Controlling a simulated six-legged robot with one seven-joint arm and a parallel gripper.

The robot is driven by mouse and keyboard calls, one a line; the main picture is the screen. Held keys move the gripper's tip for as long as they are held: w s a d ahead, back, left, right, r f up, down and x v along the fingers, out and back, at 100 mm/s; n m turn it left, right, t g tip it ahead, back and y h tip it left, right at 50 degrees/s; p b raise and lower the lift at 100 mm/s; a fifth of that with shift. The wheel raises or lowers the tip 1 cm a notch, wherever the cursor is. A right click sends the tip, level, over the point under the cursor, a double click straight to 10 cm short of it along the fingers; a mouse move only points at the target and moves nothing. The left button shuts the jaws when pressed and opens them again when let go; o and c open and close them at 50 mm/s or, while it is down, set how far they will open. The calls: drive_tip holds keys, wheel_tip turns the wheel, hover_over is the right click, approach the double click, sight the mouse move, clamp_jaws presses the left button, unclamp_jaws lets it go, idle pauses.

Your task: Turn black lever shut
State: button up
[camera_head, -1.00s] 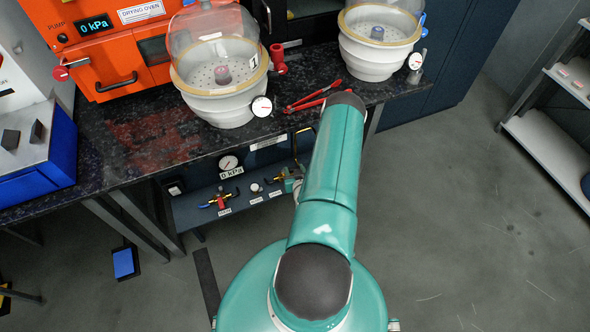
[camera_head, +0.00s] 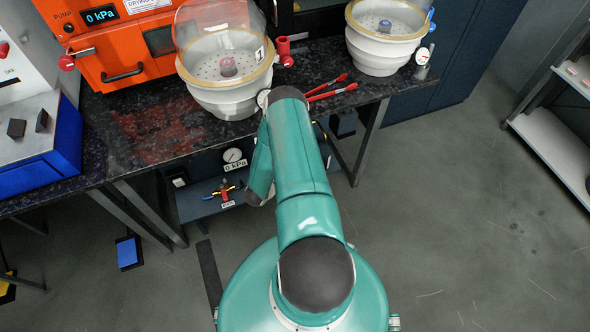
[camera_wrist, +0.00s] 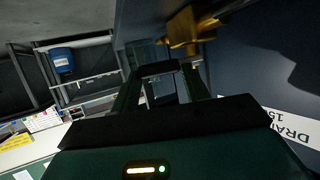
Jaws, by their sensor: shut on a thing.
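My gripper (camera_wrist: 162,78) shows in the wrist view with its two dark green fingers reaching forward. It is shut on a dark bar across the fingertips, which looks like the black lever (camera_wrist: 159,68); the dim light hides its outline. A brass fitting (camera_wrist: 190,30) is just beyond, up and to the right. In the head view my arm covers the gripper and the lever, and its end reaches below the bench edge.
A white label reading "DRA…" (camera_wrist: 293,126) is on the dark panel at right.

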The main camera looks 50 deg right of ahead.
drive_tip(key=shift+w+a+r+m+g, duration=0.1)
drive_tip(key=shift+w+a+m+g, duration=0.1)
drive_tip(key=shift+m+g, duration=0.45)
drive_tip(key=shift+w+a+m+g, duration=0.2)
drive_tip(key=shift+m+g, duration=0.35)
drive_tip(key=shift+g, duration=0.2)
drive_tip(key=o, duration=1)
drive_tip(key=shift+a, duration=0.1)
drive_tip(key=v, duration=1.3)
drive_tip(key=shift+w+a+r, duration=0.1)
drive_tip(key=shift+w+r, duration=0.05)
drive_tip(key=shift+r, duration=0.15)
